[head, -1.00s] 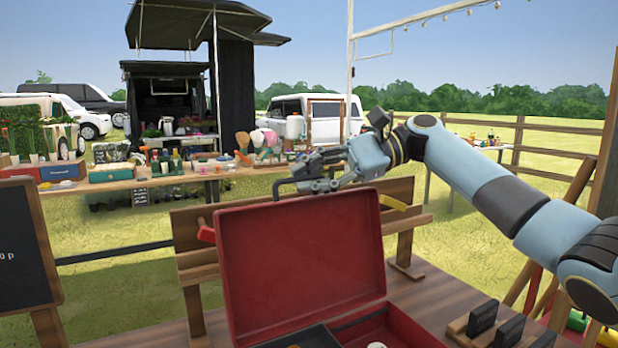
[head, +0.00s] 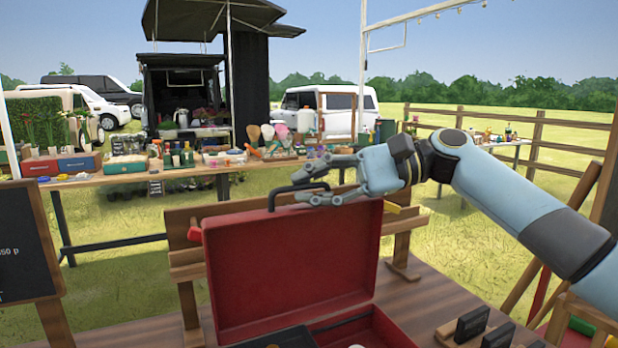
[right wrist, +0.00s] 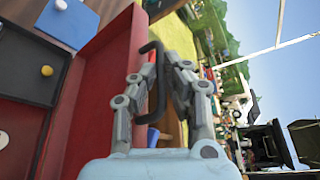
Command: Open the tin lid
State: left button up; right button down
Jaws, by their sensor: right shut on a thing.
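The red tin stands open on the wooden table. Its red lid (head: 290,268) is upright at the back, with a black handle (head: 273,200) on its top edge. The tin's red body (head: 392,328) is partly cut off by the bottom of the head view. My right gripper (head: 312,181) is at the handle, shut on it, its fingers coming from the right. In the right wrist view the handle (right wrist: 153,80) runs between the two fingers, beside the red lid (right wrist: 100,92). My left gripper is not in view.
A wooden rack (head: 190,275) stands just behind the lid. Black card-like pieces (head: 472,325) in a wooden holder stand right of the tin. A chalkboard (head: 25,245) is at the left.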

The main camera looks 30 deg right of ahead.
jog(key=shift+s+n, duration=0.4)
jog(key=shift+s, duration=0.85)
jog(key=c, duration=1.7)
grip_release()
jog(key=shift+w, duration=0.1)
jog(key=shift+f+v, duration=0.15)
jog(key=shift+v, duration=2.85)
jog(key=shift+f+v, duration=0.15)
jog(key=shift+v, duration=2.85)
